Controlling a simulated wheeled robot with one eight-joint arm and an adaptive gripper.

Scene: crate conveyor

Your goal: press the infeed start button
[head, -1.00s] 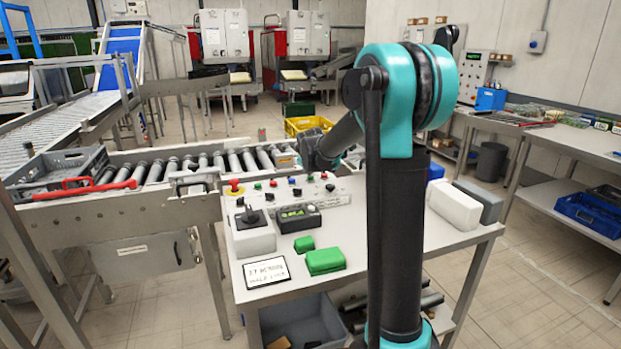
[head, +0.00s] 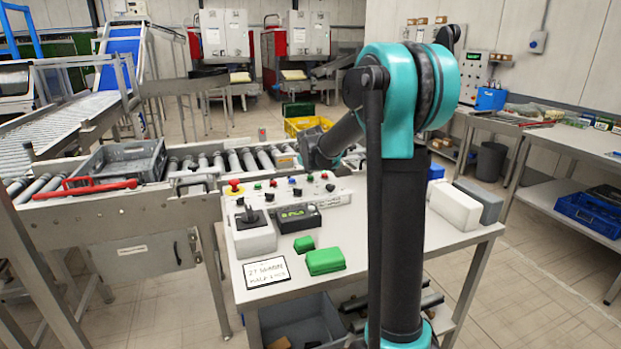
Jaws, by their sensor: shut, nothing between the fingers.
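A control panel (head: 330,198) stands at the back of the white table, with a red emergency stop button (head: 235,186) at its left end. Several small red, green, blue and black buttons and knobs sit along it. One green button (head: 258,186) is left of the middle. The labels are too small to read, so I cannot tell which one is the infeed start button. My gripper is hidden there.
A grey crate (head: 103,172) sits on the roller conveyor (head: 212,163) behind a red bar (head: 95,188). A black joystick box (head: 252,238), a small display box (head: 293,219), green blocks (head: 325,262) and a sign (head: 268,272) are on the table. A white block (head: 454,207) lies right of my arm.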

